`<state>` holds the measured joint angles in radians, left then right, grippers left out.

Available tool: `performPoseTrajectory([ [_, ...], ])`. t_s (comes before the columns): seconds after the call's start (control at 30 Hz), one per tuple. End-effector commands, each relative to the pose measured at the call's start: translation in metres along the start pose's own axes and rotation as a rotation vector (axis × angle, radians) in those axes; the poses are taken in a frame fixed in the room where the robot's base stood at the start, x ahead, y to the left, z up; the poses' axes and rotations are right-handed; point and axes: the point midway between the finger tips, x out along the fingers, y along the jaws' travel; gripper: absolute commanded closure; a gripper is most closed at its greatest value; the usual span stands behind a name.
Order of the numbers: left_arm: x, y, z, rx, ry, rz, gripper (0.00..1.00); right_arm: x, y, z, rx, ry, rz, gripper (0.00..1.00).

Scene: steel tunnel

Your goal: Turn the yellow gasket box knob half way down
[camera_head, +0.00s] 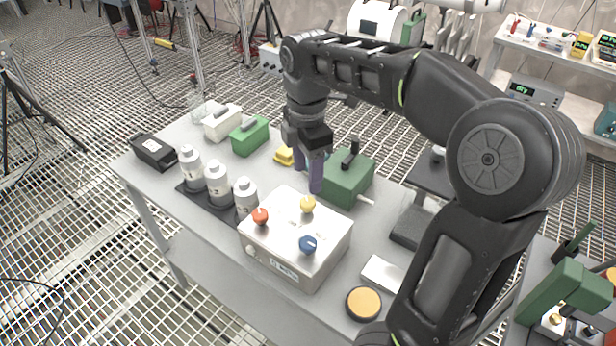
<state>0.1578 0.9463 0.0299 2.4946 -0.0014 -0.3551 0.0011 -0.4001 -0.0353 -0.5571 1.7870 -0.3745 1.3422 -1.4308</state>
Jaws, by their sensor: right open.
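The gasket box (283,260) is a pale metal box on the grey table, with a red knob (260,216), a blue knob (308,244) and a yellow knob (308,204) on top. The yellow knob is at the box's far edge. My right gripper (311,186) points down just behind and above the yellow knob in the picture. Its purple fingers are open and seem empty. I see no contact with the knob, but the exact gap cannot be told. My left gripper is not in view.
A green device (347,182) with a black lever stands close to the right of my gripper. Several white bottles (217,184) stand on a black tray left of the box. A yellow object (284,156) lies behind. A round orange-topped item (363,303) sits at the front right.

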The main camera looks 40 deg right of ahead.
Motion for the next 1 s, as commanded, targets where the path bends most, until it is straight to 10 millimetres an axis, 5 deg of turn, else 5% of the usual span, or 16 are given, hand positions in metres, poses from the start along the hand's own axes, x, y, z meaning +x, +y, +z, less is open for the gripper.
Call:
performPoseTrajectory([
  [0.47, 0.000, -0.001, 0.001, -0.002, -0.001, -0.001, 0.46, 0.006, -0.001, 0.000, -0.002, -0.001, -0.004, 0.46],
  [1.0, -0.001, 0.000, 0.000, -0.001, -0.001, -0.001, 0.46, 0.075, -0.001, -0.001, -0.002, 0.000, -0.004, 0.46],
])
